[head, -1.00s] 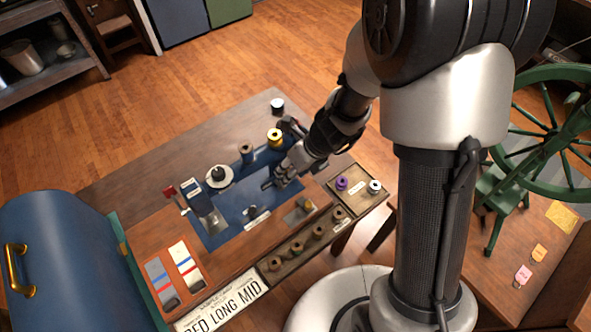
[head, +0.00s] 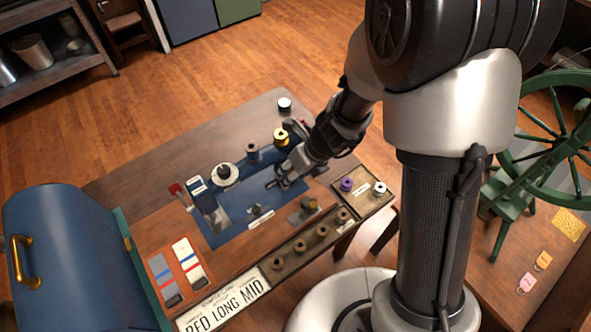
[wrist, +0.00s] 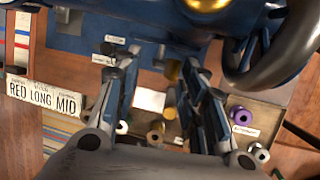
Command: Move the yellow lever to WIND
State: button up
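My gripper (head: 277,184) is over the blue machine plate (head: 228,232) on the wooden workbench. In the wrist view my gripper (wrist: 155,68) has its two fingers apart with nothing held between them. A brass-yellow knob (head: 311,204) stands on a small metal plate at the right of the bench. A brass-coloured piece shows between the fingers in the wrist view (wrist: 172,70); I cannot tell whether it is the yellow lever. I see no readable WIND label. A red-ended lever (head: 175,188) is at the plate's left.
A yellow spool (head: 281,137) and a grey spool (head: 252,152) stand behind my gripper. A dark handwheel (wrist: 282,52) is close on the right in the wrist view. A tray (head: 276,262) of several spools lines the front edge, beside a RED LONG MID sign (head: 224,305).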

jog(key=a, duration=0.1)
jog(key=s+a+b, duration=0.1)
jog(key=s+a, duration=0.1)
jog(key=shift+s+a+f, duration=0.2)
jog(key=shift+a+f, duration=0.1)
jog(key=shift+f, duration=0.05)
dwell(0.8)
jog(key=shift+d, duration=0.1)
jog(key=shift+w+d+r, duration=0.2)
jog(key=shift+w+d, duration=0.05)
jog(key=shift+d, duration=0.05)
dwell(0.4)
jog(key=p+v, duration=0.6)
jog(key=v, duration=0.2)
jog(key=shift+p, duration=0.4)
dwell(0.7)
